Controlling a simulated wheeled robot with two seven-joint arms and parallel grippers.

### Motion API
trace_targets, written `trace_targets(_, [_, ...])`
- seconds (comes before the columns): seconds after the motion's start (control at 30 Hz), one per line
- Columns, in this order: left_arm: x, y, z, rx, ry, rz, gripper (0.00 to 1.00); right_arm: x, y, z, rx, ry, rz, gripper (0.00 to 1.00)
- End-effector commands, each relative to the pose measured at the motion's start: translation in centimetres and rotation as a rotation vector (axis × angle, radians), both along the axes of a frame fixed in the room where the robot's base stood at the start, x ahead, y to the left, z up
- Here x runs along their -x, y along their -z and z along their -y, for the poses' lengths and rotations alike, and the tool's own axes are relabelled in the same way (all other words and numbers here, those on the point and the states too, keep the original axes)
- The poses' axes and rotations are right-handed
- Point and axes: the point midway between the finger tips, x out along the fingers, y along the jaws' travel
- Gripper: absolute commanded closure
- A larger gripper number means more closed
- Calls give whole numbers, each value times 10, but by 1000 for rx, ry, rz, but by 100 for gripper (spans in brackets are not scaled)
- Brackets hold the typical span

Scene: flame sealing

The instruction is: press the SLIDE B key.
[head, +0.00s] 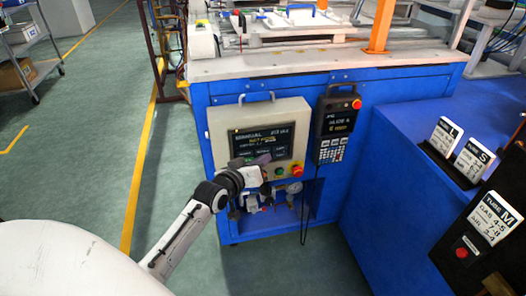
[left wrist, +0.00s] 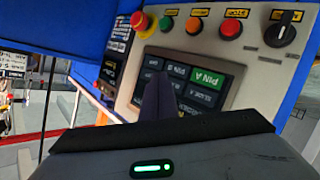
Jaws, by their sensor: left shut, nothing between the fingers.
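The grey control box (head: 228,118) on the blue machine front carries a dark touch screen (head: 275,142). In the left wrist view the screen (left wrist: 226,98) shows upside down with rows of keys. The PIN A key (left wrist: 208,78) is lit green, and a dark key that seems to read SLIDE A (left wrist: 207,96) is beside it. I cannot make out the SLIDE B lettering; my fingers cover part of the keys. My left gripper (left wrist: 158,82) is shut and empty, its tips over the screen. I cannot tell whether they touch it. In the head view this gripper (head: 263,163) is at the screen's lower edge.
A red emergency button (head: 296,170) sits at the box's lower right. In the left wrist view a row of buttons and a black selector knob (left wrist: 280,34) line the box. A pendant with keypad (head: 331,149) hangs to the right. Tube signs (head: 494,222) stand farther right.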

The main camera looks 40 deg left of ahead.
Motion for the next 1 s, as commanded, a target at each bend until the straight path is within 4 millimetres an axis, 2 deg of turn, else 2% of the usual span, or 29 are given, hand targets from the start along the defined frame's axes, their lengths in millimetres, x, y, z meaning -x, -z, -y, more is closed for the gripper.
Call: trace_targets(1.0, [-6, 0, -7, 0, 0, 0, 100, -1, -3, 0, 0, 0, 2, 78])
